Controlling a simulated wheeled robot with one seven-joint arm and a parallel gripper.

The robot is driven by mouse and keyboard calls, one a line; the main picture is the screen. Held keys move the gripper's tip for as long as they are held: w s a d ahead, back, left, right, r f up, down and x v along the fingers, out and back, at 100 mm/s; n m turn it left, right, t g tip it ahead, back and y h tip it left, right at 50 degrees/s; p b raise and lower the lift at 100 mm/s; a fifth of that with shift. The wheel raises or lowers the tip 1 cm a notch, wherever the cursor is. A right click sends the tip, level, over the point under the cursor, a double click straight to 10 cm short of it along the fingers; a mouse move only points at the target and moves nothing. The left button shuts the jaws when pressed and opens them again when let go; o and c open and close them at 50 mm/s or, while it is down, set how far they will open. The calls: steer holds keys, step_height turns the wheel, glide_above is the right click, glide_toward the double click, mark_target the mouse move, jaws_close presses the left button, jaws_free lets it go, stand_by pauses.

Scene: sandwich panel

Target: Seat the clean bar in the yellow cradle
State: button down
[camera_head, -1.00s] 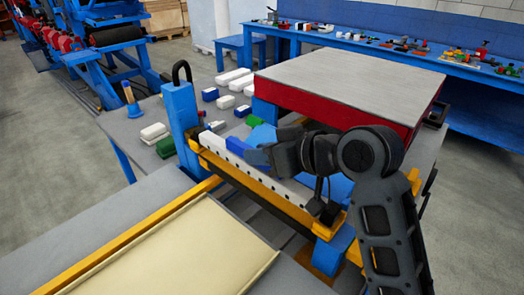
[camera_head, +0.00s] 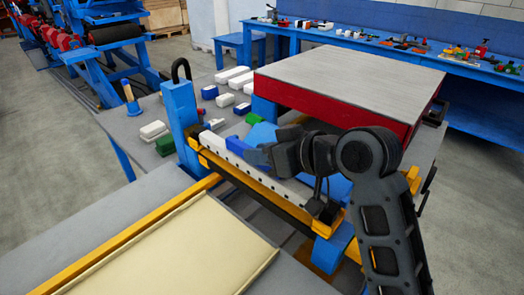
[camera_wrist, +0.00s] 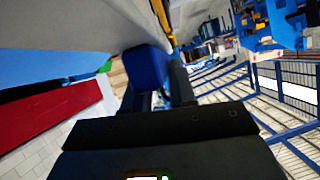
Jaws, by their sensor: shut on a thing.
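The clean bar (camera_head: 267,177) is long and white, with a row of dark holes along its side. It lies lengthwise along the yellow cradle (camera_head: 233,176) in the head view, and I cannot tell whether it rests fully down in it. A blue block (camera_head: 237,146) sits on the bar's top. My gripper (camera_head: 252,156) is over the bar and shut on this blue block, which shows between the fingers in the wrist view (camera_wrist: 147,66). My arm hides part of the bar's near right end.
A blue post (camera_head: 180,112) with a black loop stands at the cradle's far left end. A red-sided table with a grey top (camera_head: 350,80) stands close behind my gripper. White, blue and green blocks lie on the grey bench (camera_head: 125,122). A cream panel (camera_head: 170,255) lies in front.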

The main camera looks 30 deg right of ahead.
steer(key=c, duration=0.8)
jaws_free()
steer(key=shift+f, duration=0.1)
steer(key=shift+c, duration=0.2)
steer(key=v, duration=0.7)
steer(key=shift+s, duration=0.4)
